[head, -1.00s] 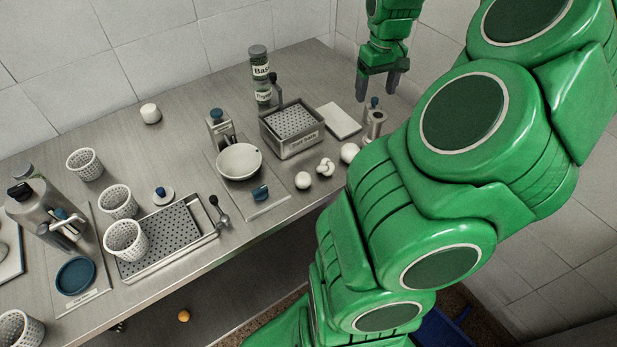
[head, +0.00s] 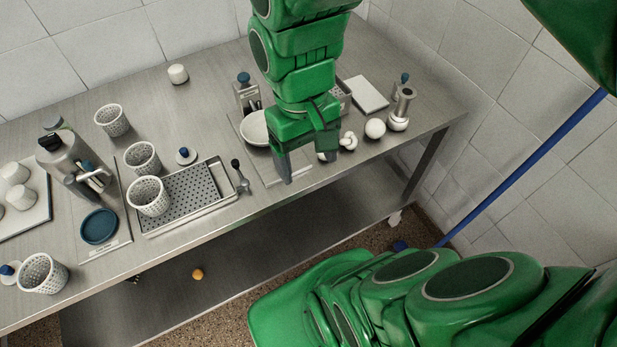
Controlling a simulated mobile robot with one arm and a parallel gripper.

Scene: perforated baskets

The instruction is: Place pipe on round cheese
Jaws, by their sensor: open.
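My gripper (head: 306,164) is open and empty, pointing down over the front of the table in front of the white bowl (head: 253,127). I cannot tell for sure which thing is the pipe. A small dark-handled tool (head: 241,180) lies left of my gripper, and a metal cylinder (head: 402,104) stands at the right. The round cheese is also uncertain: a smooth white ball (head: 375,128) and a knotted white piece (head: 348,141) lie right of my gripper, and a short white cylinder (head: 178,74) stands at the back. My gripper hides part of the board and things behind it.
Perforated white baskets (head: 112,120) and a perforated tray (head: 190,193) stand on the left half of the steel table (head: 205,110). A metal jug (head: 70,165) and blue disc (head: 99,226) are farther left. A white slab (head: 367,94) lies back right.

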